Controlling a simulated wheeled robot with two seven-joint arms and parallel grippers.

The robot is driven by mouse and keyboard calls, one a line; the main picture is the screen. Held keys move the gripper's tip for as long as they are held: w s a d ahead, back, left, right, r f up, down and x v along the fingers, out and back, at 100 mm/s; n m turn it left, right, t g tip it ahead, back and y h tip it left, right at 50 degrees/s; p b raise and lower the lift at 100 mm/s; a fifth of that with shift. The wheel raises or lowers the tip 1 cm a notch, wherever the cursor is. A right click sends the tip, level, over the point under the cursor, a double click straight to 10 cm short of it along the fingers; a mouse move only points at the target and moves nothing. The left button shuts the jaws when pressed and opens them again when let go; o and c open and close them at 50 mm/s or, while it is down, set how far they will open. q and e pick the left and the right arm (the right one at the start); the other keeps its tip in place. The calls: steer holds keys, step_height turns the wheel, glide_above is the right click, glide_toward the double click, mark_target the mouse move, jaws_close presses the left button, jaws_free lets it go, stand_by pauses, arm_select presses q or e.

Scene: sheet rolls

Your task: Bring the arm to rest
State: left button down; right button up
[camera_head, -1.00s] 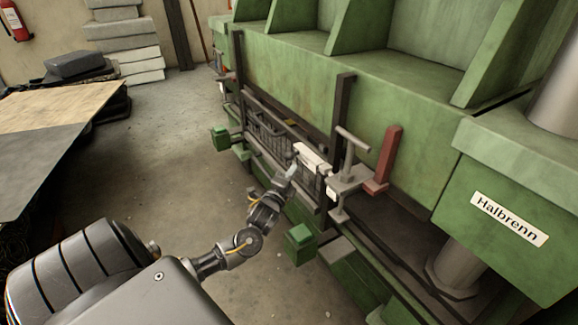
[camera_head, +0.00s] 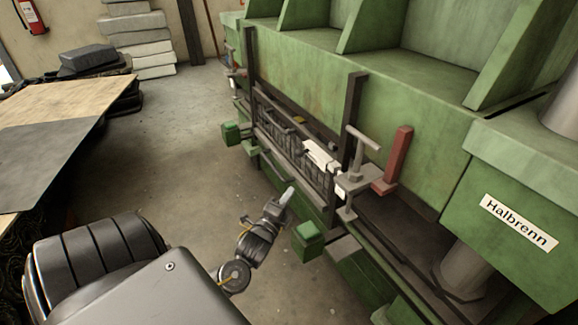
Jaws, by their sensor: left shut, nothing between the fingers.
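My left gripper (camera_head: 287,196) is on the end of my left arm, in the middle of the head view. It is shut and empty, in front of the green machine (camera_head: 318,85) and apart from it. A white block-shaped part (camera_head: 320,156) sits on the machine's dark front rail, up and to the right of the gripper. My right gripper is not in view.
A green block (camera_head: 308,239) juts out just right of the gripper; another green block (camera_head: 231,134) is farther back. A table (camera_head: 60,120) stands left. Concrete floor (camera_head: 175,165) between is clear.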

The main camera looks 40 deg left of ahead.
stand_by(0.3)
